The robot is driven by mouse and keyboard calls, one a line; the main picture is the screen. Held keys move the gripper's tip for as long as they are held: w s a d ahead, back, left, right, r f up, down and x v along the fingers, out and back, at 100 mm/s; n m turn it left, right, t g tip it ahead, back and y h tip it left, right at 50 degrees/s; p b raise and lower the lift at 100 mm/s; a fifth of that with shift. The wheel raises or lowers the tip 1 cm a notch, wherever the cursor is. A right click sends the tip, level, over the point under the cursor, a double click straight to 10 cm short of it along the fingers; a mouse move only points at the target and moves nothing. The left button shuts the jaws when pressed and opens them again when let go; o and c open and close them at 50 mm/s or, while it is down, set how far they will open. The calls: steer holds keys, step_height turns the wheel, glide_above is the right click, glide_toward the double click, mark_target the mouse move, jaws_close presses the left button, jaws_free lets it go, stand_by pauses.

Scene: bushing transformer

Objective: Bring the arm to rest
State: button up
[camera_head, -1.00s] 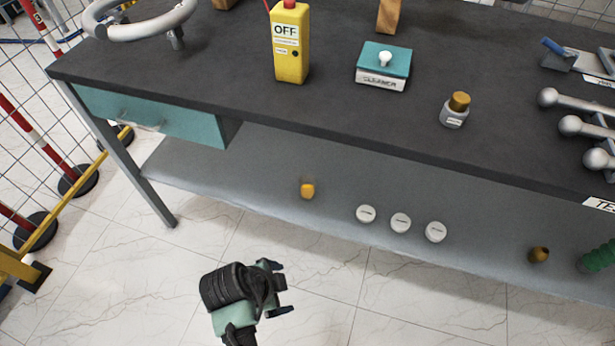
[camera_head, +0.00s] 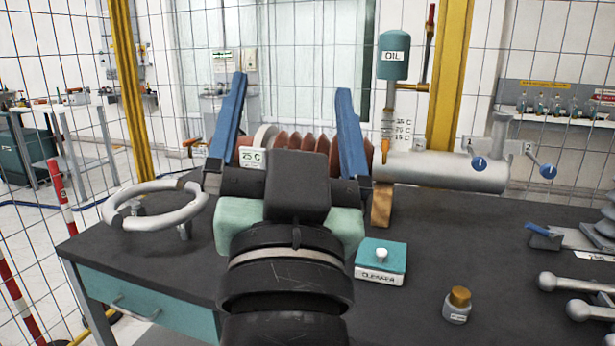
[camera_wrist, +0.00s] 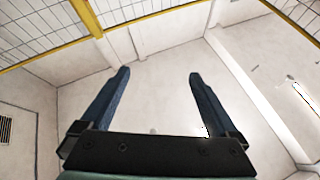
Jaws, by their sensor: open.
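My gripper (camera_head: 291,125) is raised in front of the head camera, above the bench. Its two blue fingers are wide apart and point upward. Nothing is held between them; the ribbed brown bushing (camera_head: 300,140) with a "25 C" label shows behind them, apart from them. In the wrist view my gripper (camera_wrist: 157,75) is open and empty, facing the white wall and ceiling. My arm and gripper hide the middle of the bench, and the yellow OFF box is not visible.
The dark bench top (camera_head: 400,320) holds a grey ring (camera_head: 190,215), a teal cleaner box (camera_head: 381,262), a gold-capped bottle (camera_head: 457,306) and metal rods at right. A grey cylinder (camera_head: 450,171) and an oil vessel (camera_head: 393,60) stand behind. A wire fence with yellow posts (camera_head: 130,90) encloses the back.

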steer(key=s+d+r+n+t+p, duration=0.1)
steer(key=s+r+n+t+p, duration=0.15)
steer(key=s+r, duration=0.6)
step_height(320, 180, up, 18)
steer(key=w+p, duration=0.1)
steer(key=p, duration=1.6)
steer(key=shift+w+r+p, duration=0.25)
steer(key=shift+w+p, duration=0.1)
steer(key=shift+d+m+t, duration=0.1)
steer(key=shift+m+t, duration=0.15)
